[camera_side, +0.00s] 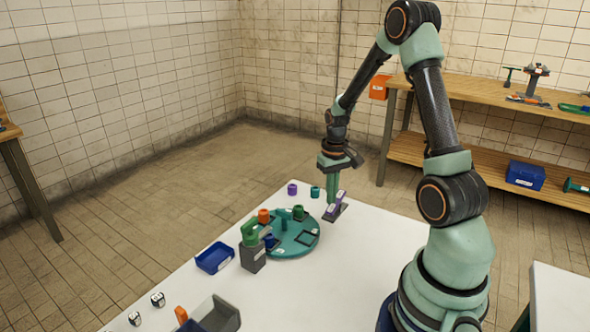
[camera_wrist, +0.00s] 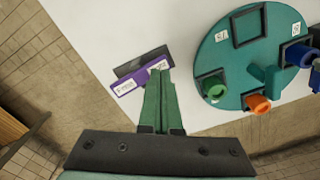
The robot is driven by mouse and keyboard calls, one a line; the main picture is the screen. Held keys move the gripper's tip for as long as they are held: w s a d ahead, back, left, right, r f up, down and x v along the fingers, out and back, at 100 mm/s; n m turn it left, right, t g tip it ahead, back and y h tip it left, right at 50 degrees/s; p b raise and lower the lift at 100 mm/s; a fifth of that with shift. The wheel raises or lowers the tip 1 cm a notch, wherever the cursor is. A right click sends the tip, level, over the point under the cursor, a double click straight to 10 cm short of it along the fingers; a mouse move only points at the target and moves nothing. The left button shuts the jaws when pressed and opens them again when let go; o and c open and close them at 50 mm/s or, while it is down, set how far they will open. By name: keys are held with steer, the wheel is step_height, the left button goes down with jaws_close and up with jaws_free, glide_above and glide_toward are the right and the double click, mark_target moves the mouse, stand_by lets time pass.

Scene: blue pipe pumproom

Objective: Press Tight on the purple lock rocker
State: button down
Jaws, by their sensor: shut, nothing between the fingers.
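The purple lock rocker (camera_side: 338,200) sits on a dark base near the far edge of the white table. In the wrist view the rocker (camera_wrist: 140,80) shows a white label on its left part and another light mark near its right part. My gripper (camera_side: 332,203) has green fingers, shut and empty, pointing down at the rocker. In the wrist view the fingertips (camera_wrist: 160,72) overlap the rocker's right part. I cannot tell whether they touch it. The label text is too small to read surely.
A round teal plate (camera_side: 300,246) with colored cylinders and square frames lies beside the rocker. A purple ring (camera_side: 292,189) and a teal ring (camera_side: 315,192) stand at the far edge. A dark block with a green part (camera_side: 252,255) and a blue tray (camera_side: 214,258) are nearer.

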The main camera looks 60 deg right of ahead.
mark_target(331, 208)
step_height(331, 208, up, 7)
stand_by(0.8)
